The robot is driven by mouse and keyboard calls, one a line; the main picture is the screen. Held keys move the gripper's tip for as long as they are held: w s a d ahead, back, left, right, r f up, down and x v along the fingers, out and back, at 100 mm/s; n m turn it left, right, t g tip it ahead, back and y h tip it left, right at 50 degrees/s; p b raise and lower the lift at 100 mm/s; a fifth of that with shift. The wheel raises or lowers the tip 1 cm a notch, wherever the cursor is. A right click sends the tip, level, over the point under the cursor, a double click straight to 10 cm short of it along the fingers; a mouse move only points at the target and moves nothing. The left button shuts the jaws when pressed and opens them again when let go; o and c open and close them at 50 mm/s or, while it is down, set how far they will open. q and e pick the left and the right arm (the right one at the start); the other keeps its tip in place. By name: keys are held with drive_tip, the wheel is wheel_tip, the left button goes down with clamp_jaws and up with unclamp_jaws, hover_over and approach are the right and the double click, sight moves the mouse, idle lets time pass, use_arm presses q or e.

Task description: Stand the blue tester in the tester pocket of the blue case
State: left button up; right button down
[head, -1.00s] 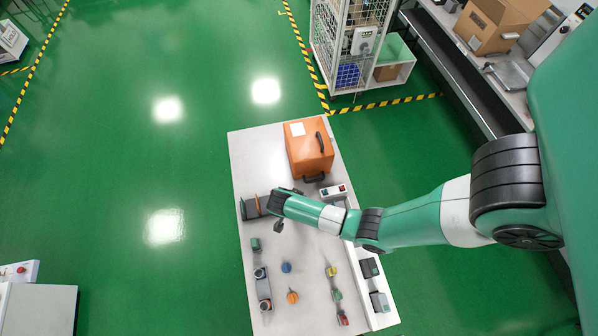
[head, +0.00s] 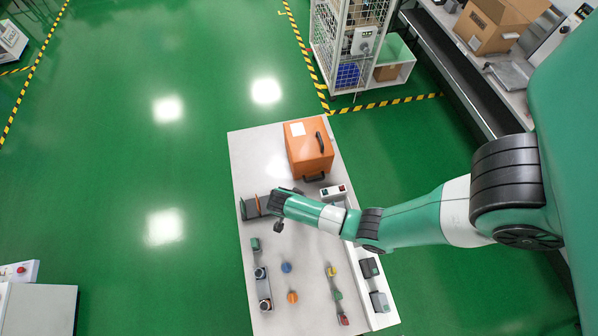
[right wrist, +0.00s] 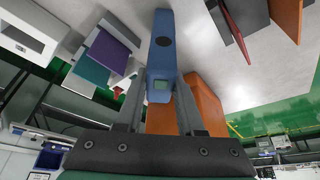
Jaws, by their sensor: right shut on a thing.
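My right gripper (right wrist: 160,95) is shut on the blue tester (right wrist: 162,50), which lies lengthwise between its fingers in the right wrist view. A small greenish screen shows on the tester's near end and a dark oval further along. In the head view my right gripper is at the table's left side, beside a dark grey rack (head: 249,208) with thin coloured dividers; the tester is hidden there by my wrist. I cannot make out the blue case for certain; part of the table is behind my arm. My left gripper is not in view.
An orange case (head: 308,148) with a black handle stands at the table's back. A white button box (head: 334,191) is near my forearm. Several small knobs and devices, including a blue knob (head: 286,267), are at the front. Grey and red panels (right wrist: 233,25) are close right of the tester.

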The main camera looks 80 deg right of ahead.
idle(0.5)
drive_tip(key=shift+r, duration=0.45)
wheel_tip(320, 180, up, 3)
drive_tip(key=shift+r+p, duration=0.1)
drive_tip(key=shift+p, duration=0.95)
drive_tip(key=s+a+r+p, duration=0.5)
drive_tip(key=s+a+r, duration=0.4)
drive_tip(key=a, duration=0.2)
wheel_tip(320, 180, up, 10)
drive_tip(key=p, duration=0.9)
drive_tip(key=shift+d+f+p, duration=0.2)
drive_tip(key=shift+p, duration=0.15)
